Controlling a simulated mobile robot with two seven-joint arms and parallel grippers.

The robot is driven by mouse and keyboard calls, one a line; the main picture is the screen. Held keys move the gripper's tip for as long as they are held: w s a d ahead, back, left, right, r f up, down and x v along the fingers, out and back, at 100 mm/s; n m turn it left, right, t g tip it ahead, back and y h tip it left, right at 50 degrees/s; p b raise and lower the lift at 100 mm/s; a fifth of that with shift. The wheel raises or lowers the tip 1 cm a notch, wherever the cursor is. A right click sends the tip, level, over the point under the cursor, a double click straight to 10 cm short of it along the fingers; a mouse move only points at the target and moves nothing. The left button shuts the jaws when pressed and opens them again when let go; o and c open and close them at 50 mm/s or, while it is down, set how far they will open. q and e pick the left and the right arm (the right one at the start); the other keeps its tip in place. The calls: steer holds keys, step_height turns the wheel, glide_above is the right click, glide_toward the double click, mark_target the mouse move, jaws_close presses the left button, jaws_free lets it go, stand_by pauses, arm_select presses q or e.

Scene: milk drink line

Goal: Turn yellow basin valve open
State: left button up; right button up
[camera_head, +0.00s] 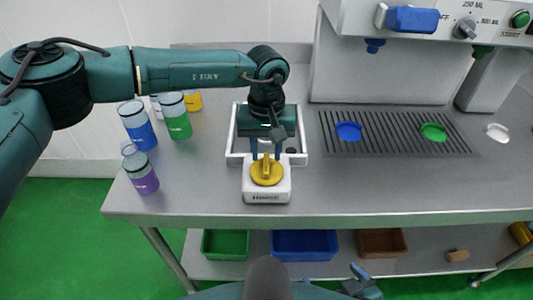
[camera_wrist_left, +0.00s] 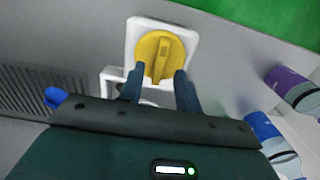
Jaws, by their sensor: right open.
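The yellow basin valve (camera_head: 266,172) is a round knob with a raised ridge, on a white block at the front of the white-framed basin (camera_head: 232,135). In the head view its ridge points roughly front to back. My left gripper (camera_head: 266,153) is just behind the knob, pointing down. The left wrist view shows the valve (camera_wrist_left: 160,57) at the ends of the two spread blue fingers (camera_wrist_left: 159,78), with the ridge lined up between them. I cannot tell whether they touch it. My right gripper (camera_head: 362,284) is low at the bottom edge, away from the valve, open and partly cut off.
Cups with blue (camera_head: 139,130), green (camera_head: 177,118) and purple (camera_head: 143,174) contents stand left of the basin. A drink machine (camera_head: 430,25) with a drip grate (camera_head: 390,148) is to the right. Green, blue (camera_head: 303,244) and brown bins sit on the lower shelf.

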mark_target(266, 168)
arm_select(q)
steer(key=shift+f, duration=1.5)
steer(key=shift+c, duration=0.2)
jaws_close()
